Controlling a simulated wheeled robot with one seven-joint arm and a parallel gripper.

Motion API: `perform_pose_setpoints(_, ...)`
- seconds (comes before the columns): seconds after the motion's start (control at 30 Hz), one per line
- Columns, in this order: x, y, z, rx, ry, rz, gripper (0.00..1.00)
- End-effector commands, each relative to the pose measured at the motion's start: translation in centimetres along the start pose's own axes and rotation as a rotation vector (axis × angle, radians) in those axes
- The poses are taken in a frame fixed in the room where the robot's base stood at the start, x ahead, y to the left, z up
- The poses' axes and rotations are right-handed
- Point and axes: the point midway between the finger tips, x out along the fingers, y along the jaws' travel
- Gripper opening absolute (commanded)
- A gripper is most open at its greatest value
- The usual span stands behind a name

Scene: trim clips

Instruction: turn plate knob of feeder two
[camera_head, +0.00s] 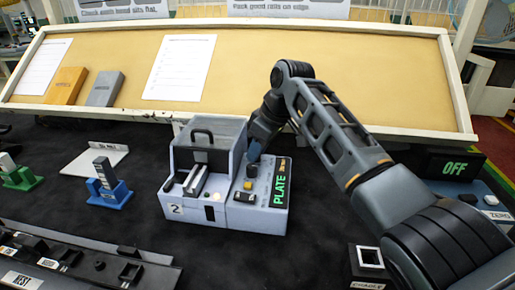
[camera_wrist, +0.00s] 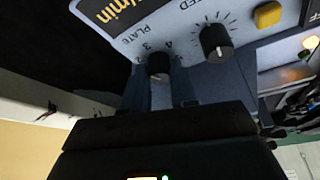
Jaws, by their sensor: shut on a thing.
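Feeder two (camera_head: 172,209), a pale grey box marked "2", stands on the dark bench with a control panel on its right side. The plate knob (camera_wrist: 158,64) is a dark round knob beside the word PLATE and small numbers in the wrist view. My gripper (camera_wrist: 158,82) is shut on this knob, with one finger on each side of it. In the head view my gripper (camera_head: 254,150) reaches down to the back of the panel and largely hides the knob there.
A second dark knob (camera_wrist: 216,42) with a tick scale and a yellow button (camera_wrist: 267,15) sit close beside the gripper. A display (camera_head: 281,183) reads PLATE in green. A blue stand (camera_head: 108,190) is left of the feeder, and a small open box (camera_head: 370,258) is at front right.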

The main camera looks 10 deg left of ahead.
Motion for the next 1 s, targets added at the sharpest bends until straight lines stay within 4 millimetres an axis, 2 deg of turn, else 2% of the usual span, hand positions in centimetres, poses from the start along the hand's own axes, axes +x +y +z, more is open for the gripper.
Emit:
perform_pose_setpoints(0.5, 0.28, 0.29, -0.03, -0.416, 0.004, -0.172, 0.0)
perform_pose_setpoints(1.0, 0.07, 0.36, -0.13, -0.593, 0.005, -0.244, 0.0)
